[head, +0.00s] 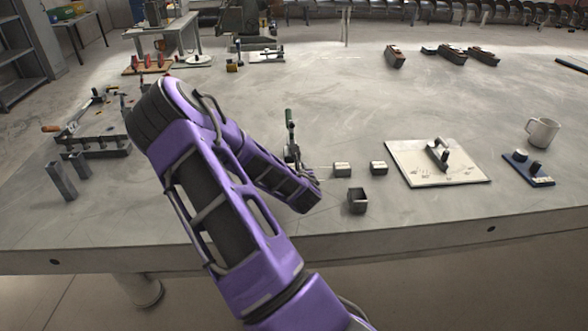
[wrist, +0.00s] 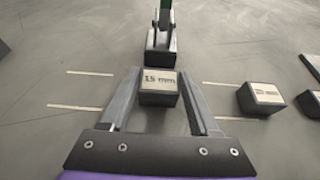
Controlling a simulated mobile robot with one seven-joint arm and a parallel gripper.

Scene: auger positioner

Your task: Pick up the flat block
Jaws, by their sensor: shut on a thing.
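In the wrist view, my gripper (wrist: 159,97) has one finger on each side of a small dark block (wrist: 159,99) with a pale top marked "15 mm". The fingers are shut on this block, which sits between their tips. I cannot tell whether its underside is clear of the table. A second dark block (wrist: 260,98) with a pale label stands apart to the right in the wrist view.
A toggle clamp (wrist: 160,42) with a green handle stands just beyond the held block; it also shows in the head view (head: 291,150). A white board (head: 408,160) lies farther right.

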